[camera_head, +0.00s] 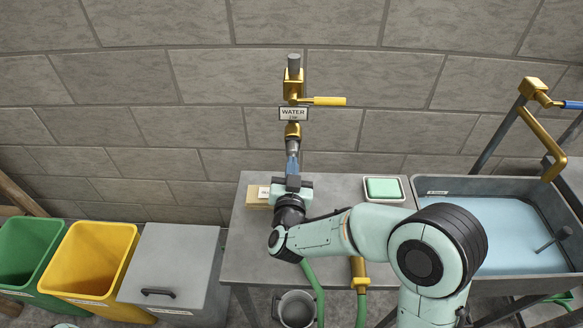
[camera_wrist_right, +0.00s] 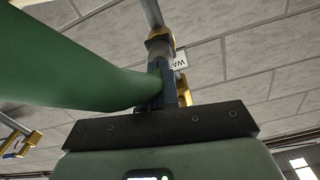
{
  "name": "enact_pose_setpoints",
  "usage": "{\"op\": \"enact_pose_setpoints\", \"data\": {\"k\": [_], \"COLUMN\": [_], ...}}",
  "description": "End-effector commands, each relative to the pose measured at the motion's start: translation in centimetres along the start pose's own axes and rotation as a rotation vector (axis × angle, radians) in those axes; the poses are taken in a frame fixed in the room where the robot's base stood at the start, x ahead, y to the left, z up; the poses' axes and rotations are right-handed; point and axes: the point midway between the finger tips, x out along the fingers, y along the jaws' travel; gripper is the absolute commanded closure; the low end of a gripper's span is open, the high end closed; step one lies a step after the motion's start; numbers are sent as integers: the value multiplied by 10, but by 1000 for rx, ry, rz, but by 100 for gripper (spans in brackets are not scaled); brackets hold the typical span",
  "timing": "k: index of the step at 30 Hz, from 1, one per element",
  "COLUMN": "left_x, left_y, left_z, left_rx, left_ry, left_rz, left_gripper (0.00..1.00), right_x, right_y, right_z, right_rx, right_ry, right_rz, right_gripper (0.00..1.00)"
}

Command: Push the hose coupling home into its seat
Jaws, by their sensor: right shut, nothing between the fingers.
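The brass water tap (camera_head: 293,88) stands on the block wall above the table, with a yellow lever and a WATER sign. Below it hang a brass collar (camera_head: 293,131) and a grey and bluish part in line with it, down to my right gripper (camera_head: 292,170). My right gripper is shut and points up at this part; whether they touch is unclear. A green hose (camera_wrist_right: 85,72) crosses the right wrist view and ends by the fingers, which partly hide its end. The coupling cannot be told clearly from tap parts and fingers. My left gripper is out of view.
A brass fitting (camera_head: 358,268) with a green hose hangs at the table's (camera_head: 252,240) front edge. A green sponge in a tray (camera_head: 383,189) and a wooden block (camera_head: 257,197) lie on the table. A sink (camera_head: 480,190) stands right, bins (camera_head: 92,262) left, a bucket (camera_head: 296,308) below.

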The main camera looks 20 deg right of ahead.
Motion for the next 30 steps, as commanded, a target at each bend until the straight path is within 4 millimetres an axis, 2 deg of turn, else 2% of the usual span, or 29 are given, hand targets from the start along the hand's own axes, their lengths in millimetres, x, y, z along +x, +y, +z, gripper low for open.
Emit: {"op": "enact_pose_setpoints", "data": {"k": [10, 17, 20, 30], "left_x": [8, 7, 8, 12], "left_y": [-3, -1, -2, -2], "left_z": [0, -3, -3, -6], "left_rx": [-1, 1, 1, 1], "left_ry": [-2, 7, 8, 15], "left_rz": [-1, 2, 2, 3], "left_gripper": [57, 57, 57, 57], "right_x": [-26, -36, -51, -130], "right_y": [0, -1, -1, -1], "right_z": [1, 0, 1, 1], "right_rx": [0, 0, 0, -1], "right_ry": [-2, -1, -2, -3], "right_rz": [-2, -2, -4, -6], "right_gripper": [100, 100, 100, 100]}}
